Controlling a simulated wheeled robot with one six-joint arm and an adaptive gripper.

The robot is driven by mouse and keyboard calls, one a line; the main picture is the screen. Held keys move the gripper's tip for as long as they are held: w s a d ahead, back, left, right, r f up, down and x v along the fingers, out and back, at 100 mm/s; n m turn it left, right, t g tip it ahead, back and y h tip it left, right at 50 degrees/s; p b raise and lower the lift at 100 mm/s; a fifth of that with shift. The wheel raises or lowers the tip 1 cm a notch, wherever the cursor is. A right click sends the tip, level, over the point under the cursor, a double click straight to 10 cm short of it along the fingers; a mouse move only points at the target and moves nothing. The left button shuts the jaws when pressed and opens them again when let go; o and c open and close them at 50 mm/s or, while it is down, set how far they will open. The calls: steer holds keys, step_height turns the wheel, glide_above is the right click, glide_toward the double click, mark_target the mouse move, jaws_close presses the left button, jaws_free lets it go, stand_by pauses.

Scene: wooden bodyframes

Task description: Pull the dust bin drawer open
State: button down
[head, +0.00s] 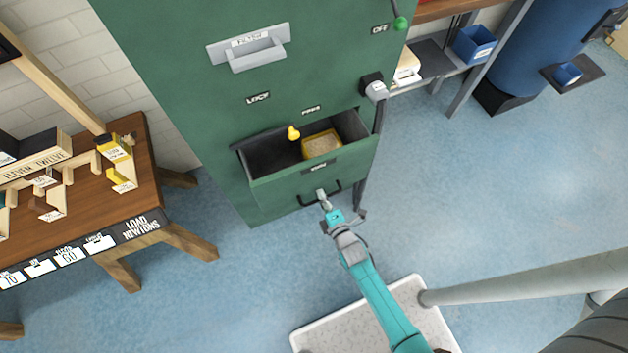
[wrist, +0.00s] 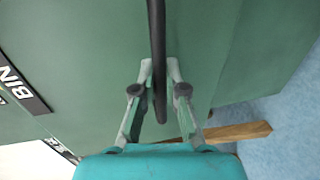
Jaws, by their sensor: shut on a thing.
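The dust bin drawer (head: 270,191) is low on the green cabinet (head: 180,60) and stands part way out, with its dark inside showing. A yellow-edged box of tan grainy stuff (head: 321,145) sits inside it. The black bar handle (head: 337,186) is on the drawer front; it also shows in the wrist view (wrist: 157,45), running between the fingers. My gripper (head: 322,196) is shut on this handle. The wrist view shows both grey fingers (wrist: 159,85) on either side of the bar. A label reading BIN (wrist: 18,88) is at the left there.
A wooden table (head: 100,210) with blocks and labels stands at the left. A pale tray-like platform (head: 310,335) lies below my arm. The blue floor at right is mostly clear.

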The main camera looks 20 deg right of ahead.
steer(key=f+v, duration=0.2)
steer(key=v, duration=0.8)
steer(key=shift+s, duration=0.6)
steer(key=shift+f, duration=0.1)
steer(key=c, duration=1.2)
jaws_free()
steer(key=v, duration=1.2)
